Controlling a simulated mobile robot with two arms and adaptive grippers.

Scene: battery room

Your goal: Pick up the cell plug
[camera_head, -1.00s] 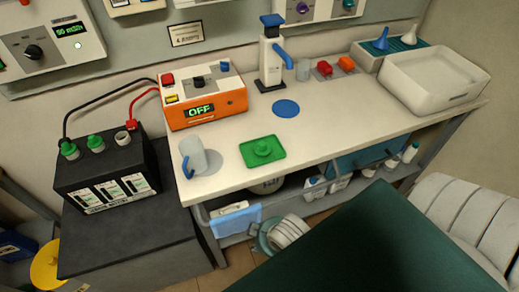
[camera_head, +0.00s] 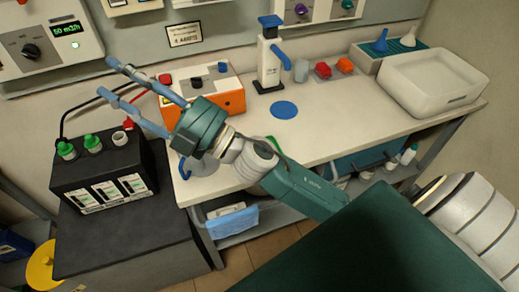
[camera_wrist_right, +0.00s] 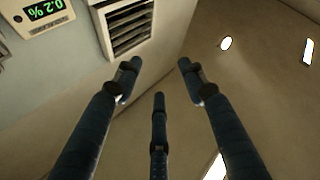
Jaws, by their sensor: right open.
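The green dish (camera_head: 271,141) on the bench is almost all covered by my right arm. The green cell plug that lay on it a second ago is hidden behind that arm. The black battery (camera_head: 100,182) at the left has two green plugs (camera_head: 66,150) in its top and one bare pale opening (camera_head: 119,138). My right gripper (camera_head: 110,78) is open and empty, reaching up and left above the bench and battery, away from the dish. In the right wrist view its fingers (camera_wrist_right: 158,85) are spread with nothing between them. My left gripper is not in view.
The orange charger (camera_head: 218,98) stands partly behind the right gripper. A jug (camera_head: 190,166) is mostly covered by it. A blue disc (camera_head: 284,110), a blue-topped bottle (camera_head: 270,60) and a white basin (camera_head: 435,82) stand farther right. Bench space right of the disc is clear.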

